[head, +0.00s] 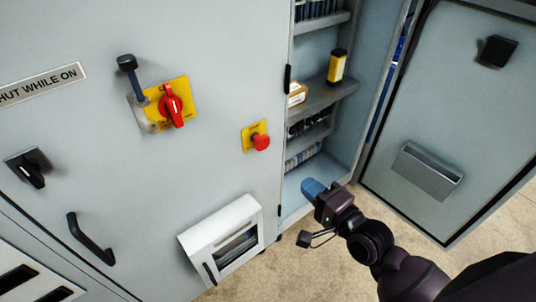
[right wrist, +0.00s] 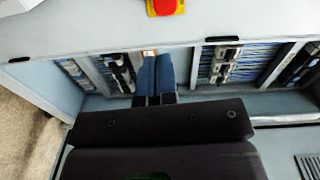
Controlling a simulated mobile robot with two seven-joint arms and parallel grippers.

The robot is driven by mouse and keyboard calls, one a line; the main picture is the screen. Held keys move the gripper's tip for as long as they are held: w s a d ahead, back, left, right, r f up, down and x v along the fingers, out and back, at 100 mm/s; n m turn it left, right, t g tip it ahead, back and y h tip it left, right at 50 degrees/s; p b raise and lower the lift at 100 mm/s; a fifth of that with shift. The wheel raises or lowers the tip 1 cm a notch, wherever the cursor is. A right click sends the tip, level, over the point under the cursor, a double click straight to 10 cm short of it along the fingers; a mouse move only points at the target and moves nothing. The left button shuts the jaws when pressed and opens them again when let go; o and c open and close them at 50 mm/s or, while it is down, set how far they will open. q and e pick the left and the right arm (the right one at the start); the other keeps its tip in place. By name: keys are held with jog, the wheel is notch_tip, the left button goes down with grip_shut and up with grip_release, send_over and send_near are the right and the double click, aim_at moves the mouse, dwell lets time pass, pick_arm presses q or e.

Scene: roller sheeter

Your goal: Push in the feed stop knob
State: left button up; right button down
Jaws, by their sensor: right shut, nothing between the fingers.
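The feed stop knob looks to be the red mushroom knob (head: 261,142) on a small yellow plate (head: 249,133) on the grey cabinet front, left of the open compartment. The red knob also shows at the top edge of the right wrist view (right wrist: 166,6), partly cut off. My right gripper (head: 312,187) is shut and empty, its blue fingers together, below and right of the knob and apart from it. Its fingers (right wrist: 156,76) point up the right wrist view, in front of the open compartment. My left gripper is not in view.
A red rotary switch (head: 172,105) on a larger yellow plate sits to the left. The open compartment (head: 316,168) has shelves with wiring, a yellow-black container (head: 337,67) and a small box (head: 297,94). The open door (head: 450,120) stands at right. A white box (head: 222,242) juts out below.

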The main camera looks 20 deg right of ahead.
aim_at(264, 145)
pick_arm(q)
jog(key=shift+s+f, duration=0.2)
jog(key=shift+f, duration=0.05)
pick_arm(e)
jog(key=shift+w+a+r+m, duration=0.15)
jog(key=shift+r+m, duration=0.1)
jog(key=shift+m, duration=0.05)
jog(key=x, duration=1.2)
jog(key=shift+w+a+b, duration=0.2)
jog(key=shift+w+b, duration=0.1)
jog(key=shift+b, duration=0.05)
jog(key=shift+w+a, duration=0.2)
jog(key=shift+w, duration=0.4)
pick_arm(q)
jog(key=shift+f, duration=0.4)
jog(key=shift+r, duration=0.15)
pick_arm(e)
jog(key=shift+w, duration=0.15)
